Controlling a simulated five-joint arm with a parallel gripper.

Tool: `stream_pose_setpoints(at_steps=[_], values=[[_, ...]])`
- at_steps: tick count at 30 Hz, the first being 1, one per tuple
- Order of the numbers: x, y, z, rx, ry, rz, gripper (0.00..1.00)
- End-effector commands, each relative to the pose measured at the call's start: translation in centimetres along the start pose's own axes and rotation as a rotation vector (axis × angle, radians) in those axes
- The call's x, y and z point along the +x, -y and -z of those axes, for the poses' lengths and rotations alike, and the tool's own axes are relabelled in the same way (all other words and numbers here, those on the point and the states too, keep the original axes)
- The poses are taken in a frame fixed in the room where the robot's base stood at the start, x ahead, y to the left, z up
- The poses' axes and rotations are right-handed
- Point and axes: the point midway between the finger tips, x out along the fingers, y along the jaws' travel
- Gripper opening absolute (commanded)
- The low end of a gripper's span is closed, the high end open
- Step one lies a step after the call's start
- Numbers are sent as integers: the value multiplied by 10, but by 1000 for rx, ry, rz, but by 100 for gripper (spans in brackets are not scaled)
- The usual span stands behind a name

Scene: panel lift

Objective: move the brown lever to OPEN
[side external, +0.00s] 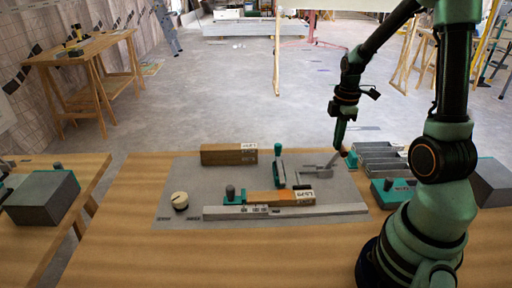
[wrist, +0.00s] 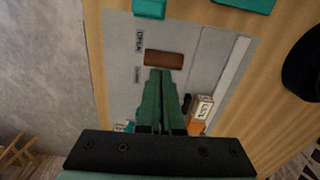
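The brown lever (wrist: 164,60) shows as a short reddish-brown bar on the grey panel in the wrist view. It lies to the right of two labels, OPEN (wrist: 138,41) and a second, unreadable one (wrist: 137,74), at a height between them. My gripper (wrist: 160,71) has its green fingers close together, with the tips right at the lever's near edge; I cannot tell whether they touch it. In the side view my gripper (side external: 341,147) points down at the right part of the panel, just above the small brown lever end (side external: 343,153).
On the grey panel (side external: 185,222) are a cream dial (side external: 180,201), an upright teal handle (side external: 279,166), a brown block (side external: 228,154) and an orange labelled block (side external: 280,198). A grey ribbed unit (side external: 380,158) and a teal box stand at the right.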

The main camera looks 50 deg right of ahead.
Motion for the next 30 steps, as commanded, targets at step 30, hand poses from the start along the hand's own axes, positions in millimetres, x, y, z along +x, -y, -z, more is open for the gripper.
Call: stream_pose_setpoints(at_steps=[30], values=[[-73, 2, -51, -1, 2, -1, 0]])
